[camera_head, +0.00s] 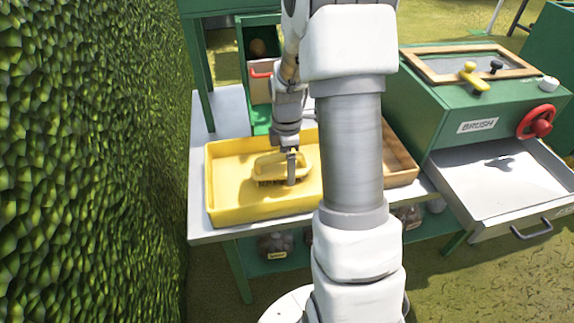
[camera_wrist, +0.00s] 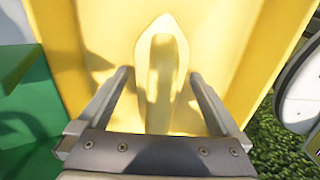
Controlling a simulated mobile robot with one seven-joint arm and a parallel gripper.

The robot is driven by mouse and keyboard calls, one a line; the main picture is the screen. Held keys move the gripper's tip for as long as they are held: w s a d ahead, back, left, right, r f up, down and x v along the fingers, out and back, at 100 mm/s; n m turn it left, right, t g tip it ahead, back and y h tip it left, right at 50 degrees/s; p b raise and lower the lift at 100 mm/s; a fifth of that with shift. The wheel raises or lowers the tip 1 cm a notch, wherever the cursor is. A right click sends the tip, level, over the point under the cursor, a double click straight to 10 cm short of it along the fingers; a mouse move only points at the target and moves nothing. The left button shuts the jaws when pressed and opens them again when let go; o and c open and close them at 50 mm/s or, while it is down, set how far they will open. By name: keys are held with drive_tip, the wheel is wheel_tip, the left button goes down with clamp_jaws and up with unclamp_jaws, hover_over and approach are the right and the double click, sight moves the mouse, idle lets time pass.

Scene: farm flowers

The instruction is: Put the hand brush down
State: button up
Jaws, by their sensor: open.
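The yellow hand brush (camera_head: 272,167) rests in the yellow tray (camera_head: 221,208) on the white table, its dark bristles facing down. My gripper (camera_head: 291,168) is at the brush inside the tray. In the wrist view the brush (camera_wrist: 161,75) lies between the two spread fingers of my gripper (camera_wrist: 161,82), with a gap on each side. The yellow tray (camera_wrist: 85,45) fills most of that view. My gripper is open and not clamped on the brush. Part of the tray's right side is hidden behind my arm.
A green machine labelled BRUSH (camera_head: 477,126) with a red handwheel (camera_head: 537,122) stands at the right, its white drawer (camera_head: 490,190) pulled out. A wooden box (camera_head: 400,160) sits beside the tray. A hedge (camera_head: 90,160) closes the left side. Bare white tabletop (camera_head: 203,135) shows left of the tray.

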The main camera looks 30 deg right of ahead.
wheel_tip(320, 180, up, 12)
drive_tip(key=shift+f+p, duration=0.25)
drive_tip(key=shift+p, duration=1)
drive_tip(key=s+a+r+m+t, duration=0.3)
drive_tip(key=s+a+r+m, duration=0.45)
drive_tip(key=r, duration=0.35)
drive_tip(key=s+a+r+m+t, duration=0.1)
drive_tip(key=s+a+r+m, duration=0.1)
drive_tip(key=s+a+m, duration=0.3)
drive_tip(key=s+a+r+m+t, duration=0.1)
drive_tip(key=s+r+m+t, duration=0.1)
drive_tip(key=s, duration=0.5)
wheel_tip(320, 180, up, 11)
drive_tip(key=w+p, duration=0.1)
drive_tip(key=p, duration=1)
drive_tip(key=shift+f, duration=0.2)
